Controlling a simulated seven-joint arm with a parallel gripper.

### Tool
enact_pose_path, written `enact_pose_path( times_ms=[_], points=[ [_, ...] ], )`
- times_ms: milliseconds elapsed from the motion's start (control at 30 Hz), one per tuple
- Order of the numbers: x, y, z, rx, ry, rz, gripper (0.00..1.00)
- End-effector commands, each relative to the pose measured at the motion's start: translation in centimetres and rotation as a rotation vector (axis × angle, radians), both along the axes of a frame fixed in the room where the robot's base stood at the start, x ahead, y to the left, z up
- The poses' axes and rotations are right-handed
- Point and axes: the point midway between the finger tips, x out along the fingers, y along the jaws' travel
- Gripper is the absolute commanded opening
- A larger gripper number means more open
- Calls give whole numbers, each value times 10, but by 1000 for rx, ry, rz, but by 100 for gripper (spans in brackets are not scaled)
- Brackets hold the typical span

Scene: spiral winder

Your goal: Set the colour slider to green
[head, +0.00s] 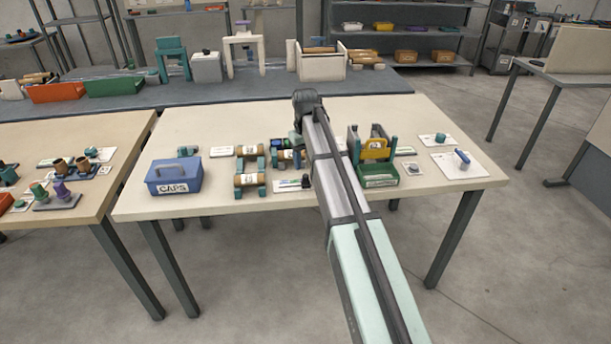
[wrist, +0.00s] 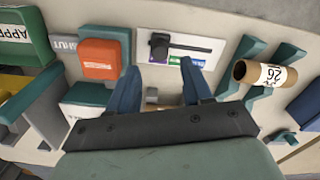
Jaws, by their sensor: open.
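The colour slider is a white plate (wrist: 145,31) with a dark slot (wrist: 195,47) and a black knob (wrist: 160,46) at the slot's left end in the wrist view.
An orange block (wrist: 100,59) stands close to the left finger and a labelled roll (wrist: 265,74) in a teal holder to the right. In the head view, a blue CAPS box (head: 173,177) and a green bin (head: 378,177) stand on the table.

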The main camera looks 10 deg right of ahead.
Motion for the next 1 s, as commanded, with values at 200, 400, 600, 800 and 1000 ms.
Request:
enact_pose_path(
  times_ms=[200,400,600,800,1000],
  points=[
    [-1,0,-36,0,2,0,50],
    [0,0,-56,1,1,0,50],
    [0,0,-63,0,-1,1,50],
    [0,0,-64,0,-1,0,50],
    [0,0,-64,1,-1,1,37]
  ],
)
